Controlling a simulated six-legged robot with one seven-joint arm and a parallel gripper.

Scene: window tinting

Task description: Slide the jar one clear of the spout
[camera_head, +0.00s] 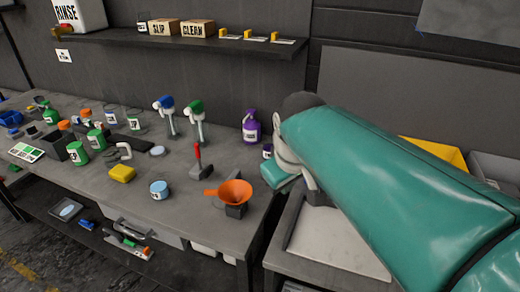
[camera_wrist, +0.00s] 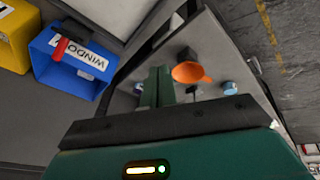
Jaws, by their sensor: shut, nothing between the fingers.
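A small jar (camera_head: 159,189) with a light blue band stands upright on the bench, left of the orange funnel (camera_head: 237,190). The funnel sits on a dark block, and its orange spout points left toward the jar; a gap shows between them. A small purple jar (camera_head: 267,152) stands by the purple bottle, partly close to my arm. I cannot read which jar is number one. The wrist view also shows the funnel (camera_wrist: 188,73) and a blue-topped jar (camera_wrist: 230,88). My gripper (camera_wrist: 158,76) is shut and empty, apart from the jars; my arm mostly hides it in the head view.
A red-handled tool (camera_head: 198,160) stands behind the funnel and a yellow sponge (camera_head: 122,173) lies left of the jar. Spray bottles (camera_head: 195,120) stand at the back. The bench front around the jar is clear.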

